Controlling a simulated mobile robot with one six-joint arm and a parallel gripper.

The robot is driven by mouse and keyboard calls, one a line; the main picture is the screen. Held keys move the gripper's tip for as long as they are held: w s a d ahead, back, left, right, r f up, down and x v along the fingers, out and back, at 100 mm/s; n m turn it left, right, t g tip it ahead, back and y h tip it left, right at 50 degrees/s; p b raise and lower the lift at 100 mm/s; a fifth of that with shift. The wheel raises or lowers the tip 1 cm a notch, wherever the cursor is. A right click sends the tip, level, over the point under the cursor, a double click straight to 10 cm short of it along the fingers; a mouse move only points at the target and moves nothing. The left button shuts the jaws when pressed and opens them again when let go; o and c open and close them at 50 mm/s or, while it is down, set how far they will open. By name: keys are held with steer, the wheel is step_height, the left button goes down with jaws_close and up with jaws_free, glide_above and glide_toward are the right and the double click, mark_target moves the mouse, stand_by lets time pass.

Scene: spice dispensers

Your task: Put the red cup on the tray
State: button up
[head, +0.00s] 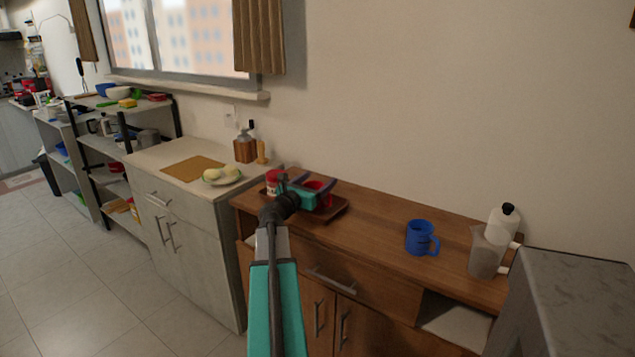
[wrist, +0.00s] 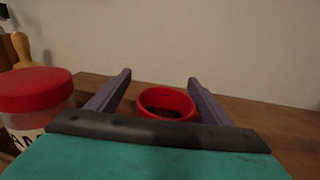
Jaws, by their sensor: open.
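The red cup (wrist: 165,103) stands upright between the two fingers of my gripper (wrist: 160,85) in the wrist view, its rim and dark inside showing. In the head view the red cup (head: 318,192) is partly behind my gripper (head: 309,185), at the brown tray (head: 334,211) on the wooden cabinet. The fingers are open, one on each side of the cup, with gaps visible. The cup's base is hidden, so I cannot tell exactly how it rests on the tray.
A jar with a red lid (wrist: 36,90) stands close on the left; it also shows in the head view (head: 272,179). A blue mug (head: 420,238), a grey pitcher (head: 485,253) and a white bottle (head: 501,222) stand to the right. The cabinet top between tray and mug is clear.

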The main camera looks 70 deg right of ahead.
steer(key=a, duration=0.4)
steer(key=w+a, duration=0.1)
steer(key=a, duration=0.2)
steer(key=w+a, duration=0.1)
steer(key=a, duration=0.3)
steer(key=shift+a, duration=0.3)
steer(key=shift+w, duration=0.15)
stand_by(0.5)
